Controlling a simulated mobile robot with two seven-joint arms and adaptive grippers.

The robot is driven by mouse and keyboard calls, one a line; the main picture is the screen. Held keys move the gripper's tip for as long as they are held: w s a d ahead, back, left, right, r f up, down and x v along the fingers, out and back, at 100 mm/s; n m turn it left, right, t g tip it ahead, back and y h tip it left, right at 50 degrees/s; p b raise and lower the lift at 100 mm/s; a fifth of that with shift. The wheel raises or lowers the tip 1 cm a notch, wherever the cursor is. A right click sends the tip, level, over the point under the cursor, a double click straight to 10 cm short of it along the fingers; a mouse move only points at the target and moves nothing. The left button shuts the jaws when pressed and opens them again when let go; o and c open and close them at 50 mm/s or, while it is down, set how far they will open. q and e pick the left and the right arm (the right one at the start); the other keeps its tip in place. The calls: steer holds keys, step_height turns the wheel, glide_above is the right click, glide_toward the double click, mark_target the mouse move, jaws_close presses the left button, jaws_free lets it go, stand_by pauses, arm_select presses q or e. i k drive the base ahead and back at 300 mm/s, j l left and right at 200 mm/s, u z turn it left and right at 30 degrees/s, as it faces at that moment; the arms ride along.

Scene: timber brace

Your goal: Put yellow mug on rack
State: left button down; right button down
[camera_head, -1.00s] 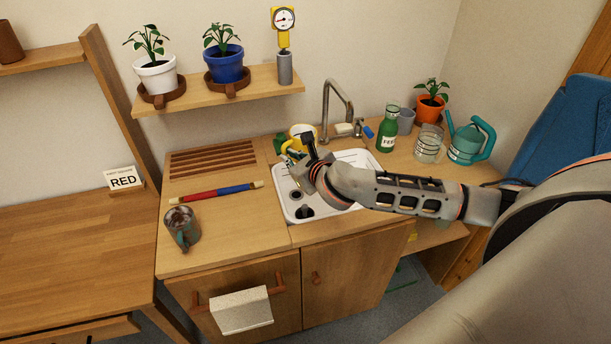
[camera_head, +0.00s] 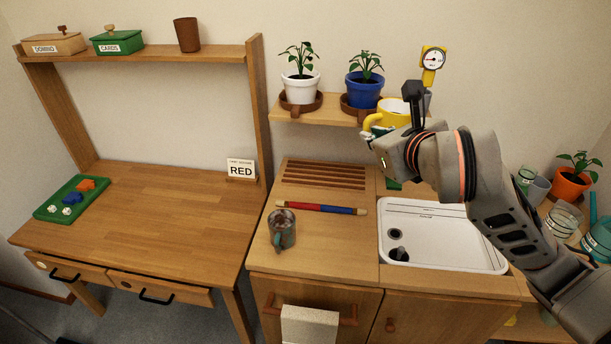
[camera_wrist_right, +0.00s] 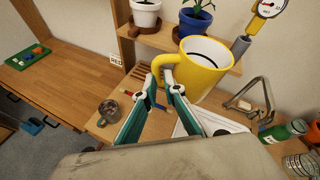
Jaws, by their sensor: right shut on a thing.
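The yellow mug (camera_head: 391,111) is held up in the air, in front of the wall shelf's right part in the head view. In the right wrist view the mug (camera_wrist_right: 204,72) is upright and looks empty as far as its rim shows. My right gripper (camera_head: 375,133) is shut on the mug's handle; its green fingers (camera_wrist_right: 162,88) close on the handle in the wrist view. The slatted wooden rack (camera_head: 325,174) lies at the back of the counter, left of the mug, with nothing on it. My left gripper is not in view.
A dirty grey mug (camera_head: 282,229) and a red-and-blue rod (camera_head: 322,208) are on the counter in front of the rack. The white sink (camera_head: 455,240) is to the right. A shelf (camera_head: 290,112) with potted plants hangs above the rack.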

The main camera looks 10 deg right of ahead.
mark_target(342, 178)
steer(key=l+u, duration=0.1)
steer(key=u, duration=1.2)
steer(key=k+l+u, duration=0.1)
steer(key=k+l, duration=0.8)
steer(key=i+l, duration=0.4)
